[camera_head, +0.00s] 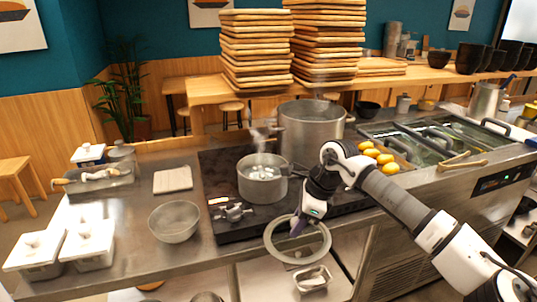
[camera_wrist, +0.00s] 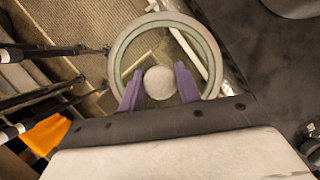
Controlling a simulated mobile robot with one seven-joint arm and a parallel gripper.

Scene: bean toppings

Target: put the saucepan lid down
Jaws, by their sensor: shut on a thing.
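My gripper (camera_head: 298,226) is shut on the knob of the saucepan lid (camera_head: 328,240), a clear disc with a pale rim. It holds the lid in the air in front of the counter's front edge. In the wrist view my gripper's purple fingers (camera_wrist: 159,86) stand on either side of the round knob, with the lid (camera_wrist: 115,62) spread out beyond them. The saucepan (camera_head: 262,187) stands uncovered on the dark cooktop (camera_head: 225,168), behind and left of the lid. Pale contents show inside it.
A large steel pot (camera_head: 312,138) stands behind the saucepan. A steel bowl (camera_head: 174,222), a pale square board (camera_head: 173,179) and white lidded containers (camera_head: 90,240) sit on the left counter. Yellow items (camera_head: 380,158) lie right of my arm. Bare counter shows around the bowl.

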